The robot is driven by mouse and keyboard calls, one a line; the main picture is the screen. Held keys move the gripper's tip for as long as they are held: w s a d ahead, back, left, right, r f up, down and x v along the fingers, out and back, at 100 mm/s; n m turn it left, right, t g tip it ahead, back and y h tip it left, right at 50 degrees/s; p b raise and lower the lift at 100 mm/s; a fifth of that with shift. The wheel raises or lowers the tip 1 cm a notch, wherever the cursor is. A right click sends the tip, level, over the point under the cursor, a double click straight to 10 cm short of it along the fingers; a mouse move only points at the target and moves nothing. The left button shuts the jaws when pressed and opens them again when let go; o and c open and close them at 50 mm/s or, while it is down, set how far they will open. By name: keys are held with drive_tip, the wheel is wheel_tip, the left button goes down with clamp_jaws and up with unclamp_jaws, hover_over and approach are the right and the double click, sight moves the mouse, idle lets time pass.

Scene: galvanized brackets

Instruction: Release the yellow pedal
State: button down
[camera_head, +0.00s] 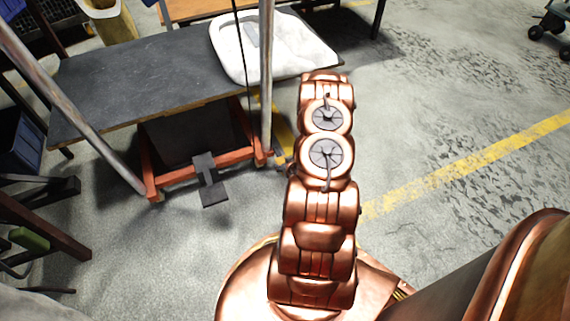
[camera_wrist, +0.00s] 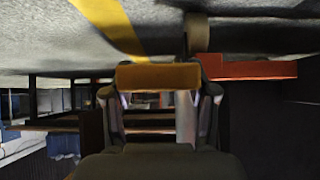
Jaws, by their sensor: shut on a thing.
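In the wrist view the yellow pedal (camera_wrist: 158,76) is a short dull-yellow bar across the fingertips. My gripper (camera_wrist: 158,90) is shut on it, with one finger at each end of the bar. An orange frame part (camera_wrist: 255,69) and a round wheel-like part (camera_wrist: 197,33) are close by on the right. In the head view my arm covers the gripper, and I cannot make out the pedal there.
A dark-topped cart (camera_head: 130,80) with an orange base frame (camera_head: 180,178) stands beside my arm. A grey foot lever (camera_head: 208,180) sticks out from it. A white tray (camera_head: 240,62) lies on top. Metal posts rise at its corners. Open floor (camera_head: 450,130) extends to the right.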

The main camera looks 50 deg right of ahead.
drive_tip(key=shift+w+a+r+g+y+p, duration=0.1)
drive_tip(key=shift+w+r+g+y+p, duration=0.2)
drive_tip(key=shift+r+g+p, duration=0.4)
drive_tip(key=shift+c, duration=1.6)
unclamp_jaws()
drive_tip(key=shift+s+f, duration=0.1)
drive_tip(key=shift+s, duration=0.1)
drive_tip(key=v, duration=1.2)
